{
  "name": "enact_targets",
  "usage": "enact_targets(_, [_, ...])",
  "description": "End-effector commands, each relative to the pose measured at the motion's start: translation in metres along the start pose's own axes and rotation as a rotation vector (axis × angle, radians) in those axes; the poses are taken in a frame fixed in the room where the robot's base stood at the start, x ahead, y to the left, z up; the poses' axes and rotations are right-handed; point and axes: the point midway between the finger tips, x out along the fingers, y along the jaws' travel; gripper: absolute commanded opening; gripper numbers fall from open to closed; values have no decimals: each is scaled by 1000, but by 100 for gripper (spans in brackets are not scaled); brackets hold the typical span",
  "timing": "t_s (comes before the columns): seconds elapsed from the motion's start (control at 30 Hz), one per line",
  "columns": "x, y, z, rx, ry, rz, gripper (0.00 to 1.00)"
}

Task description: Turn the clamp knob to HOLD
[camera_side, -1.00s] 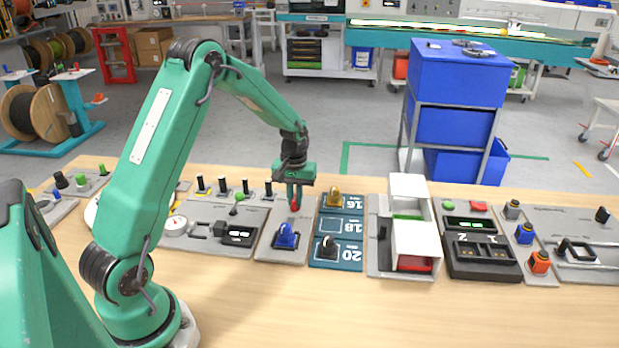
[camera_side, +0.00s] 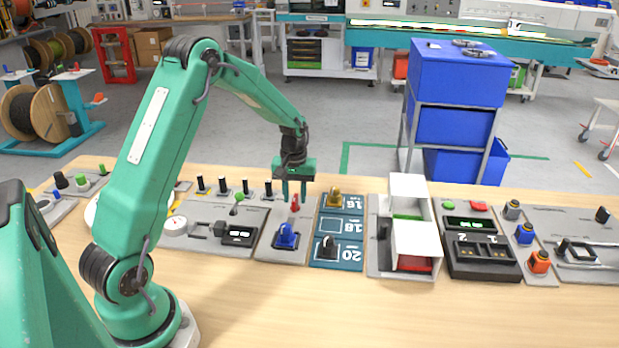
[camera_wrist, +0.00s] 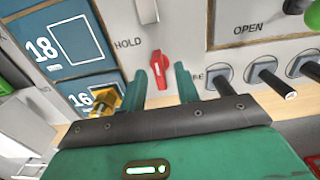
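The clamp knob is a red knob (camera_side: 295,208) at the back of a grey panel, behind a blue part. In the wrist view the red knob (camera_wrist: 163,73) carries a white mark, and its long side runs roughly up and down the picture. The HOLD label (camera_wrist: 128,43) is to its upper left. A second label at its lower right is mostly hidden by a finger. My gripper (camera_side: 294,199) is open above the knob. In the wrist view my gripper (camera_wrist: 160,71) has one finger on each side of the knob, with gaps showing. Nothing is held.
The number board (camera_side: 338,228) with a yellow part (camera_side: 334,197) lies close to the right. Several black posts (camera_side: 223,186) stand to the left. In the wrist view, the yellow part (camera_wrist: 105,98) is close to my left-hand finger, and black pegs (camera_wrist: 272,82) are to the right.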

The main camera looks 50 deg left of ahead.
Motion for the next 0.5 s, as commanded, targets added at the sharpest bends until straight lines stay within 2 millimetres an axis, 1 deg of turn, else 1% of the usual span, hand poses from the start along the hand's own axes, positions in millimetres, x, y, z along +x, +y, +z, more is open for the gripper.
enact_targets(0.03, [-7, 0, -1, 0, 4, 2, 31])
enact_targets(0.3, [-41, 0, 0, 1, 4, 2, 31])
enact_targets(0.5, [-58, 0, 0, 1, 2, 1, 31])
